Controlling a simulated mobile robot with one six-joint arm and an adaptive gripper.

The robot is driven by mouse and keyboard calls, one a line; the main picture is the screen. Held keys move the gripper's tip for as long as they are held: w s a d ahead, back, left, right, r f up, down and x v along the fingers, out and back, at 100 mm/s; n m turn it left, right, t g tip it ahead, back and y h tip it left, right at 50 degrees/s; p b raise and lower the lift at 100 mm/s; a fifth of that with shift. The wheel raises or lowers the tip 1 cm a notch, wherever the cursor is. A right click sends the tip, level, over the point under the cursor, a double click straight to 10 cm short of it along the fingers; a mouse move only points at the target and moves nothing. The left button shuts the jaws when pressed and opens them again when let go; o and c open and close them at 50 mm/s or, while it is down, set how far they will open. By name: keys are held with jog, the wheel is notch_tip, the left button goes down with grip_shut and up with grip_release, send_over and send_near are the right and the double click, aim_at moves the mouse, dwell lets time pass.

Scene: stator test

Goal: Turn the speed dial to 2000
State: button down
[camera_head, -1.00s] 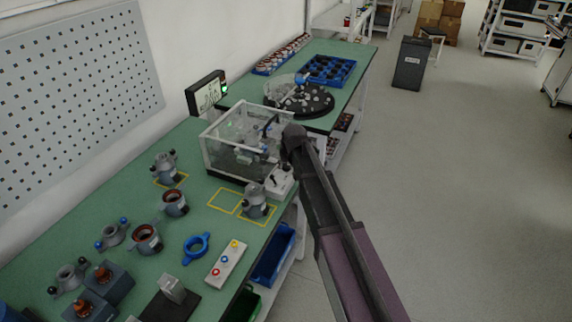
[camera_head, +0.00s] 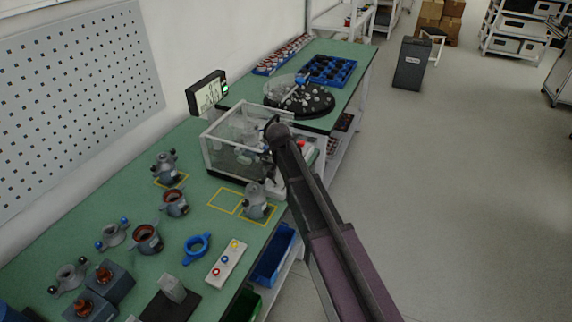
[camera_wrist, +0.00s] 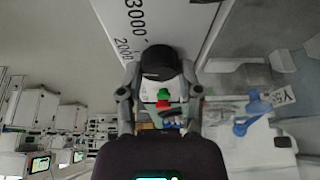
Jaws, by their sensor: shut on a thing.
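The speed dial (camera_wrist: 160,58) is a black round knob on a white panel (camera_wrist: 108,20) in the wrist view. Printed marks "3000" and "2000" show on the panel above and left of the knob. My gripper (camera_wrist: 160,70) has a finger on each side of the knob and is shut on it. Where the knob's pointer stands cannot be told. In the head view my arm covers the gripper and the dial, at the right side of the clear-walled test box (camera_head: 228,158).
A grey stator part (camera_head: 255,202) stands in a yellow square before the box. A display (camera_head: 206,93) stands behind it. A black round tray (camera_head: 300,99) and a blue crate (camera_head: 329,70) lie farther back. A button box (camera_head: 226,263) is nearer.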

dwell(0.4)
jog(key=shift+c, duration=1.3)
grip_release()
notch_tip(320, 180, up, 9)
jog(key=p, duration=0.9)
jog(key=shift+r+p, duration=0.5)
jog(key=shift+s, duration=0.5)
jog(key=shift+s, duration=0.1)
